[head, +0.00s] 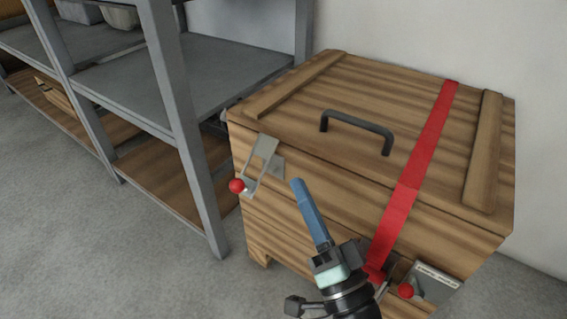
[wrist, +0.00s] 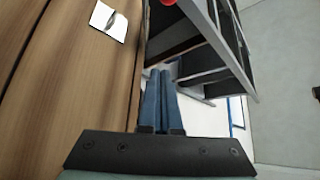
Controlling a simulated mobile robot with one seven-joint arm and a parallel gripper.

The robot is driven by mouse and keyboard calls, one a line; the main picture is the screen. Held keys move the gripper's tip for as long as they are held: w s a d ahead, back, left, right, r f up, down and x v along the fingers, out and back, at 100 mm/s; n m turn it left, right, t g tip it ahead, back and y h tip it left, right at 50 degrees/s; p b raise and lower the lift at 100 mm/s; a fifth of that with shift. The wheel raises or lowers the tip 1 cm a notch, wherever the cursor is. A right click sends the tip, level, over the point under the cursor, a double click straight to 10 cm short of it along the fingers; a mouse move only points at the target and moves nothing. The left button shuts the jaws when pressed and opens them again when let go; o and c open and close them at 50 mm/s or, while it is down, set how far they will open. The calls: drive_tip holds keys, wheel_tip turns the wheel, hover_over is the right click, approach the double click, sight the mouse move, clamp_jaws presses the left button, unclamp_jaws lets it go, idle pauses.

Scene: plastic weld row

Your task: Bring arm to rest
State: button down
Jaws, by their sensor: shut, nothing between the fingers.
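My gripper (head: 296,183) is in front of the wooden crate (head: 262,219) in the head view, with its blue fingers pointing up and to the left. In the wrist view my gripper (wrist: 160,72) shows its two blue fingers side by side, closed together with nothing between them. The crate's wooden side (wrist: 75,85) fills the left of the wrist view. My arm comes in from the bottom of the head view and hides part of the crate's front.
The crate has a dark lid handle (head: 357,130), a red strap (head: 420,160) and two latches with red knobs, left (head: 237,186) and right (head: 406,291). A grey metal shelf (head: 180,120) stands to the left. The floor (head: 90,240) at lower left is clear.

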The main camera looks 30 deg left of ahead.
drive_tip(key=w+d+r+n+t+h+p, duration=0.1)
drive_tip(key=w+d+r+t+h+p, duration=0.15)
drive_tip(key=r+p, duration=0.65)
drive_tip(key=w+d+r+n+t+h+p, duration=0.1)
drive_tip(key=w+d+r+t+h+p, duration=0.2)
drive_tip(key=r, duration=1.2)
drive_tip(key=w+d+r+n+t+h+p, duration=0.15)
drive_tip(key=r+h+p, duration=0.35)
drive_tip(key=r, duration=0.7)
drive_tip(key=s+d+r+m+t+h+p, duration=0.25)
drive_tip(key=s+r+p, duration=0.2)
drive_tip(key=r, duration=0.65)
drive_tip(key=s+d+r+m+t+h+p, duration=0.1)
drive_tip(key=s+d+r+t+h+p, duration=0.3)
drive_tip(key=r, duration=0.6)
drive_tip(key=s+d+r+m+t+h+p, duration=0.1)
drive_tip(key=s+d+r+t+h+p, duration=0.25)
drive_tip(key=r, duration=0.75)
wheel_tip(320, 180, up, 34)
drive_tip(key=w+g+p, duration=0.1)
drive_tip(key=p, duration=3.5)
drive_tip(key=shift+w, duration=0.35)
drive_tip(key=shift+d+y, duration=0.1)
drive_tip(key=shift+y, duration=0.15)
